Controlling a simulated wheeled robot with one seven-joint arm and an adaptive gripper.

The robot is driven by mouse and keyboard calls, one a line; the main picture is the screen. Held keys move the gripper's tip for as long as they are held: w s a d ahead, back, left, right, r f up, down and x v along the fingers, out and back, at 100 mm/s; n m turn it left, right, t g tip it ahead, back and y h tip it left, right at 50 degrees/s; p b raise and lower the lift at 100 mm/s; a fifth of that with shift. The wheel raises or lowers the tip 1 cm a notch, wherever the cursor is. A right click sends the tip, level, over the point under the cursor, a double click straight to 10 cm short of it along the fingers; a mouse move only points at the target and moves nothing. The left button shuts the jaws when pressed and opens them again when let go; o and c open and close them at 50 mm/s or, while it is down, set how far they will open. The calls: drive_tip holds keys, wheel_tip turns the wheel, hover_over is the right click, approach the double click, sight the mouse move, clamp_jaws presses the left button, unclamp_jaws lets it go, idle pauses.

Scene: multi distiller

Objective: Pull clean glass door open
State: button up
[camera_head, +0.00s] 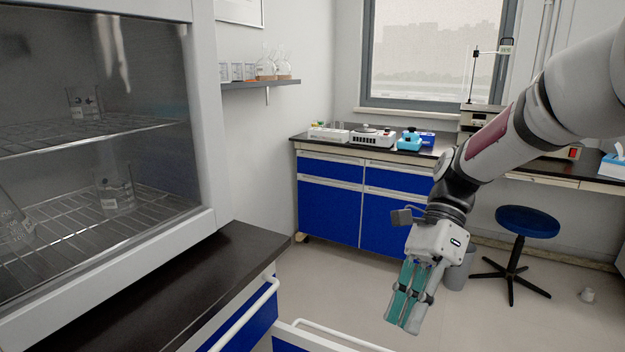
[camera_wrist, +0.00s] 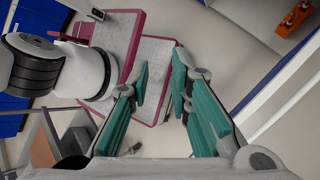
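The glass door (camera_head: 150,165) is the tall pane in a white frame on the cabinet at the left of the head view. It looks shut, and glassware on wire racks shows through it. I see no handle on it. My gripper (camera_head: 402,318) hangs pointing down over open floor, right of the cabinet and well apart from the door. In the wrist view, the teal fingers of my gripper (camera_wrist: 162,80) stand apart with nothing between them. The glass door cannot be made out in the wrist view.
A dark counter (camera_head: 150,290) with blue drawers and white bar handles (camera_head: 245,315) lies below the cabinet. A blue stool (camera_head: 528,222) and a grey bin (camera_head: 458,272) stand at the right. Blue cabinets (camera_head: 330,210) line the back wall.

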drive_tip(key=s+d+r+n+t+h, duration=0.1)
drive_tip(key=s+d+n+t+h, duration=0.2)
drive_tip(key=s+n, duration=0.65)
drive_tip(key=s+d+r+n+t+h, duration=0.3)
drive_tip(key=s+n, duration=0.4)
drive_tip(key=s, duration=0.6)
wheel_tip(320, 180, up, 25)
drive_tip(key=t+p, duration=0.5)
drive_tip(key=p, duration=1.9)
drive_tip(key=shift+a+p, duration=0.35)
drive_tip(key=shift+s+a, duration=0.1)
drive_tip(key=shift+s, duration=0.05)
